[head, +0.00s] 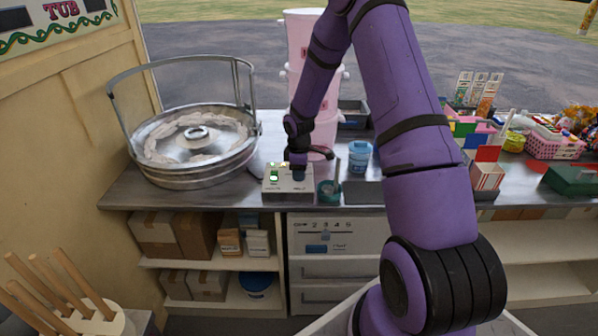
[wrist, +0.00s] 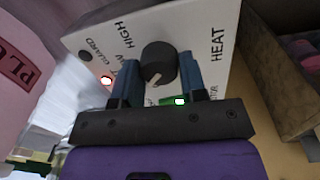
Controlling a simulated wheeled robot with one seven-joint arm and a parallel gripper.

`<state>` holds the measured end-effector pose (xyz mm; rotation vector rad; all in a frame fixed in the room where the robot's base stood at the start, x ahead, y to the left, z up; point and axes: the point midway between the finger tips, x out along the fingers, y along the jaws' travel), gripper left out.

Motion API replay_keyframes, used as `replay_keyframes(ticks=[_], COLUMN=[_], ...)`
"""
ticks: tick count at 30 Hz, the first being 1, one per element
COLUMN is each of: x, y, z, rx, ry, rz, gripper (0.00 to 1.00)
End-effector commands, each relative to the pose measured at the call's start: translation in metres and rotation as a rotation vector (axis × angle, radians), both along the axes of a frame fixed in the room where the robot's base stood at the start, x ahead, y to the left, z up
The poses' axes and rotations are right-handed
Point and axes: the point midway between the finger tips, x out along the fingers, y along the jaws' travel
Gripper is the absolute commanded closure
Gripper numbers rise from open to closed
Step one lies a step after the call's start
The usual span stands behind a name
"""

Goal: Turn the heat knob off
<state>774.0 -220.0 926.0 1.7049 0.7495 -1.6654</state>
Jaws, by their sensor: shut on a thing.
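The heat knob (wrist: 159,62) is round and black with a pale pointer line, on a white control box with HEAT and HIGH lettering. In the wrist view my gripper (wrist: 158,78) has one blue finger on each side of the knob and is shut on it. A red light (wrist: 106,80) and a lit green switch (wrist: 180,101) show on the panel. In the head view the control box (head: 272,187) stands on the counter, and my gripper (head: 298,172) reaches down onto it. The knob is hidden there behind the gripper.
A large round metal pan (head: 195,175) with a raised hoop stands to the left of the box. A teal tape roll (head: 329,192) and a blue-and-white tub (head: 360,156) stand to the right. A pink container (head: 302,40) rises behind the arm.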

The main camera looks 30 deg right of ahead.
Motion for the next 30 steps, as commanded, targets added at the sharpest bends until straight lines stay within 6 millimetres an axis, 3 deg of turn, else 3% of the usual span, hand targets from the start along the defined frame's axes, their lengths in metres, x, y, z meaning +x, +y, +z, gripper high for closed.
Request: replay_keyframes(ticks=[12,30], x=[-0.0006,-0.0004], y=[-0.001,-0.0005], z=[0.0002,0.0002], rx=[0.0,-0.001], ry=[0.0,-0.001], rz=[0.247,0.311], gripper=[0.85,0.85])
